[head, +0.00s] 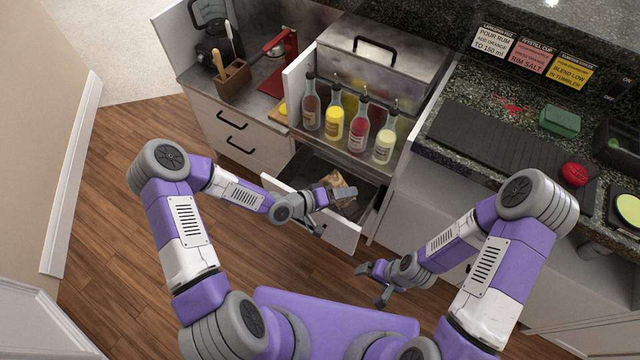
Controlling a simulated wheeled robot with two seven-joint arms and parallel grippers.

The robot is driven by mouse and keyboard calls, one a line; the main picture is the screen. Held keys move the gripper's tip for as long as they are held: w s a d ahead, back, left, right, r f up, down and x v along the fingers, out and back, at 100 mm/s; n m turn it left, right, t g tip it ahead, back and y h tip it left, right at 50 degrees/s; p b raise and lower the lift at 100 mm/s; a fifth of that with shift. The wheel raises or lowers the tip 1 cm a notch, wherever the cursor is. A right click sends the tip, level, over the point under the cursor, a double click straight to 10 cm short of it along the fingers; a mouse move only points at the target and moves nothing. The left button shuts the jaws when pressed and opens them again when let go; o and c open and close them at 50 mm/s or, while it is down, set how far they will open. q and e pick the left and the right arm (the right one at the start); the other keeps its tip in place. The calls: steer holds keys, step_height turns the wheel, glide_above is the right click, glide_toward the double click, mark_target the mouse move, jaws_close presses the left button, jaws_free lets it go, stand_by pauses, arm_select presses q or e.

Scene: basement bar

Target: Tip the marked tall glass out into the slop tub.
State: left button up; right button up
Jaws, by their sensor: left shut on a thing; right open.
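My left gripper (342,194) is over the open drawer and shut on a small tan-brown thing (341,181). This thing is tilted and partly hidden by the fingers. I cannot tell for sure that it is the marked tall glass, and no mark can be read on it. The dark inside of the drawer (306,166) lies below and around it; I cannot make out a separate slop tub. My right gripper (372,283) is open and empty, lower in the picture, in front of the counter and apart from it.
Several sauce-coloured bottles (333,122) stand behind the drawer, before a steel box (380,65). A wooden utensil holder (232,78) is at the left. A green block (559,121) and red ball-like thing (575,173) lie on the right counter. Floor (130,270) is clear at the left.

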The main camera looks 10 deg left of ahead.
arm_select(q)
steer(key=shift+w+r+m+y, duration=0.1)
steer(key=shift+r+m+y, duration=0.15)
steer(key=shift+m+y, duration=0.35)
step_height(320, 180, up, 2)
steer(key=shift+w+a+m+t+y+p, duration=0.1)
steer(key=shift+m+t+y+p, duration=0.25)
steer(key=shift+m+p, duration=0.3)
steer(key=shift+m+t+y+b, duration=0.25)
steer(key=shift+m+t+b, duration=0.2)
steer(key=shift+m+b, duration=0.15)
steer(key=b, duration=0.1)
steer(key=f+m+b, duration=0.1)
steer(key=b, duration=0.1)
steer(key=shift+s+d+f+t+y, duration=0.1)
steer(key=shift+s+d+t+y, duration=0.2)
steer(key=shift+d+y, duration=0.1)
steer(key=shift+s+d+r+m+t+y+b, duration=0.2)
steer(key=shift+d+r+m+t+y+b, duration=0.1)
steer(key=shift+r+m+y+b, duration=0.15)
steer(key=shift+s+d+r+m+t+y, duration=0.15)
steer(key=shift+s+r+m+t+y, duration=0.15)
steer(key=shift+m, duration=0.2)
steer(key=shift+d+f+m+t+y, duration=0.2)
steer(key=shift+m+t+y, duration=0.25)
steer(key=shift+m, duration=0.25)
